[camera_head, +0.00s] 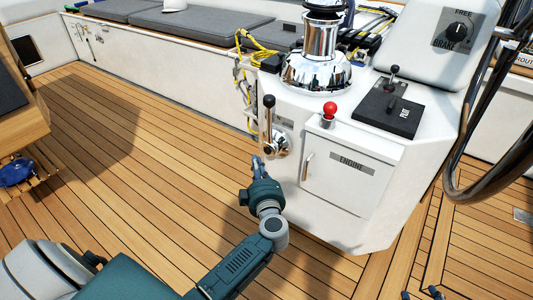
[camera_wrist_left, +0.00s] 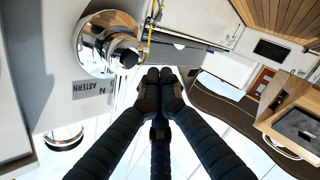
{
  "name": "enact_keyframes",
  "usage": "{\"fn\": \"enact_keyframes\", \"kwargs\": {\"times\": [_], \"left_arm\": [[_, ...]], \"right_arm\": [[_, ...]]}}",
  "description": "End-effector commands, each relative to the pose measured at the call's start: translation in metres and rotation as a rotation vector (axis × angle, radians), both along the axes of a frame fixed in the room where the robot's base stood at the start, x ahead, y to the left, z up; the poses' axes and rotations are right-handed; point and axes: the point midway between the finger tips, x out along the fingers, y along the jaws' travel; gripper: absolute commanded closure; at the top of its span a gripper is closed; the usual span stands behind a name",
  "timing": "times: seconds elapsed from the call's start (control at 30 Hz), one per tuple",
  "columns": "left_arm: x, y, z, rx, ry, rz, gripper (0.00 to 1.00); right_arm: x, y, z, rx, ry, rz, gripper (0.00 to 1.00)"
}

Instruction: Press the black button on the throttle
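The throttle (camera_head: 280,143) is a chrome hub on the white console's side, with an upright lever topped by a black knob (camera_head: 268,101). In the left wrist view its round chrome hub (camera_wrist_left: 92,40) with a dark centre shows at upper left, beside a label reading "N ASTERN" (camera_wrist_left: 92,90). I cannot make out the black button clearly. My left gripper (camera_head: 257,165) is just below and left of the throttle hub, apart from it. Its dark fingers (camera_wrist_left: 159,75) are together, with nothing seen between them. Dark tips at the head view's bottom right may be my right gripper (camera_head: 421,294).
The white console carries an engine panel (camera_head: 352,180), a red knob (camera_head: 330,108), a black joystick plate (camera_head: 388,108) and a chrome winch (camera_head: 316,70). A steering wheel (camera_head: 480,190) stands at right. Yellow rope (camera_head: 245,65) hangs at the console's back left. The teak floor (camera_head: 150,180) at left is mostly clear.

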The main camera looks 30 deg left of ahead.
Motion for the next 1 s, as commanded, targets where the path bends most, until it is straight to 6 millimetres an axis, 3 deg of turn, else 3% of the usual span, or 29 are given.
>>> {"fn": "enact_keyframes", "kwargs": {"times": [0.3,1.0], "left_arm": [[0.022,-0.002,0.001,-0.002,-0.003,0.0,1.0],[0.022,-0.002,0.001,-0.001,-0.002,-0.001,1.0]], "right_arm": [[0.007,0.003,0.008,0.011,-0.044,0.003,0.6],[0.007,0.003,0.008,0.011,-0.044,0.003,0.6]]}}
